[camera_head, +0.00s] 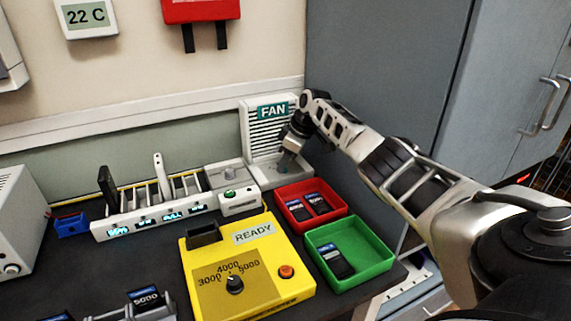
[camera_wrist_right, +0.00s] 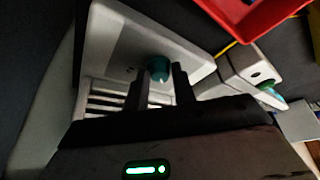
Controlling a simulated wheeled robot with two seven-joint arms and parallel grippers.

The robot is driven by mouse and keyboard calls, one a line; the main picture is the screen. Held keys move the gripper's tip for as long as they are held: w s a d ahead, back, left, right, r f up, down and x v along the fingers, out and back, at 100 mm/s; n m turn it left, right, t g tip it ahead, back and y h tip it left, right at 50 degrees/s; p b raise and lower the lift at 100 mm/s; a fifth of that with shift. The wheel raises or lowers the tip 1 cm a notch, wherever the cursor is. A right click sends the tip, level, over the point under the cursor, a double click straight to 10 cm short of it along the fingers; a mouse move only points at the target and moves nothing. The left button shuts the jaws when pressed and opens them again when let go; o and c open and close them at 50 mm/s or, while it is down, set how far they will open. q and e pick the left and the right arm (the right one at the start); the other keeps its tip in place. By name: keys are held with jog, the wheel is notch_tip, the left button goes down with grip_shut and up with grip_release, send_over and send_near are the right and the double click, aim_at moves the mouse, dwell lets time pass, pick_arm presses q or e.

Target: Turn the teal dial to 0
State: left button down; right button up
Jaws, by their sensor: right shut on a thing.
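The white fan unit (camera_head: 258,122) with a teal FAN label (camera_head: 272,112) stands at the back of the bench against the wall. The teal dial (camera_wrist_right: 158,70) sits on the fan unit's base and shows between my fingers in the right wrist view. My right gripper (camera_wrist_right: 160,78) is shut on the dial. In the head view my right gripper (camera_head: 288,160) reaches down to the base from above, and it hides most of the dial. The dial's pointer and scale marks cannot be read. My left gripper is not in view.
A yellow tester (camera_head: 270,299) reading READY is nearer. A white rack (camera_head: 130,221) and a small box with a green button (camera_head: 240,205) stand left.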

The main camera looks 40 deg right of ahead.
dwell(0.3)
jog(key=o, duration=1)
jog(key=shift+s+r, duration=0.1)
jog(key=shift+r, duration=0.2)
jog(key=v, duration=1.5)
jog(key=shift+r, duration=0.2)
